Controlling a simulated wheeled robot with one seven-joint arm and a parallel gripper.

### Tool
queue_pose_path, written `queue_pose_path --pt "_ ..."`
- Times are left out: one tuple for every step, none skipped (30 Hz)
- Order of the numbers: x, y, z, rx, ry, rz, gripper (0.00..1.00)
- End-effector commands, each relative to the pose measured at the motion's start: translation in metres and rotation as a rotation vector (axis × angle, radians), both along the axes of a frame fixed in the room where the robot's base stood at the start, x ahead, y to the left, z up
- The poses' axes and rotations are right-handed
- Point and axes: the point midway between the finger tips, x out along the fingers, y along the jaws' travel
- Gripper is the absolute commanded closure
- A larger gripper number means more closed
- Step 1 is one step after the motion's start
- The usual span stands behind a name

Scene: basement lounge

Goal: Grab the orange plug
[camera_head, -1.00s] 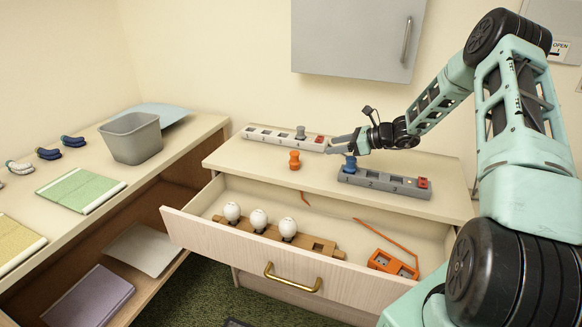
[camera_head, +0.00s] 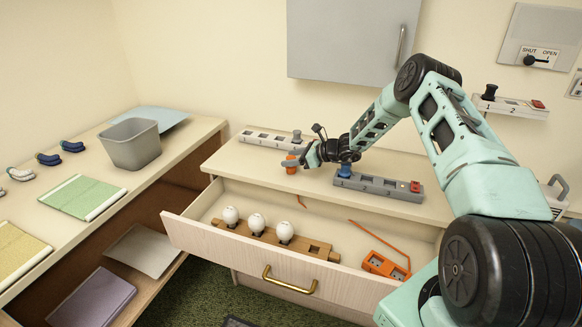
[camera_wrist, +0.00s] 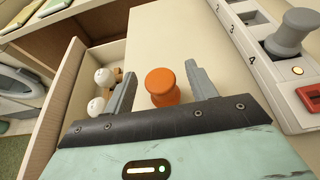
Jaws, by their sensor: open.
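The orange plug (camera_head: 291,164) stands upright on the cabinet top, behind the open drawer. In the wrist view the orange plug (camera_wrist: 162,86) shows its round head between the two fingers. My gripper (camera_head: 300,162) is low over the cabinet top at the plug. In the wrist view my gripper (camera_wrist: 162,88) is open, with one grey finger on each side of the plug and a gap visible on both sides. In the head view the fingers partly cover the plug.
A white socket strip (camera_head: 262,137) with a grey plug (camera_head: 297,136) lies behind. A grey strip (camera_head: 380,188) with a blue plug (camera_head: 345,172) is to the right. The open drawer (camera_head: 225,240) holds white bulbs (camera_head: 256,223) on a wooden bar and an orange socket block (camera_head: 384,266).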

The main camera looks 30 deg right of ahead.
Motion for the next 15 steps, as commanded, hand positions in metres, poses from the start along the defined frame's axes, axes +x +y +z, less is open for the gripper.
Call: queue_pose_path --pt "0.0027 0.0025 -0.0014 0.000 0.001 0.001 0.43" --pt "0.0039 0.0032 -0.0021 -0.001 0.001 0.000 0.43" --pt "0.0050 0.0038 -0.0028 -0.001 0.001 0.000 0.43" --pt "0.0053 0.0040 -0.0032 -0.001 0.001 0.000 0.43" --pt "0.0055 0.0040 -0.0034 -0.001 0.001 -0.001 0.43" --pt "0.0055 0.0040 -0.0035 -0.001 0.001 -0.001 0.43" --pt "0.0053 0.0039 -0.0036 -0.001 0.001 -0.001 0.43" --pt "0.0053 0.0039 -0.0037 -0.001 0.001 -0.001 0.43" --pt "0.0053 0.0039 -0.0036 -0.001 0.001 -0.001 0.43" --pt "0.0053 0.0039 -0.0036 -0.001 0.001 -0.001 0.49" --pt "0.0052 0.0038 -0.0035 -0.001 0.001 -0.001 0.57" --pt "0.0052 0.0038 -0.0036 -0.001 0.001 -0.001 0.69" --pt "0.0051 0.0039 -0.0035 -0.001 0.001 -0.001 0.77" --pt "0.0052 0.0038 -0.0035 -0.001 0.001 -0.001 0.85" --pt "0.0051 0.0038 -0.0035 -0.001 0.001 -0.001 0.93"
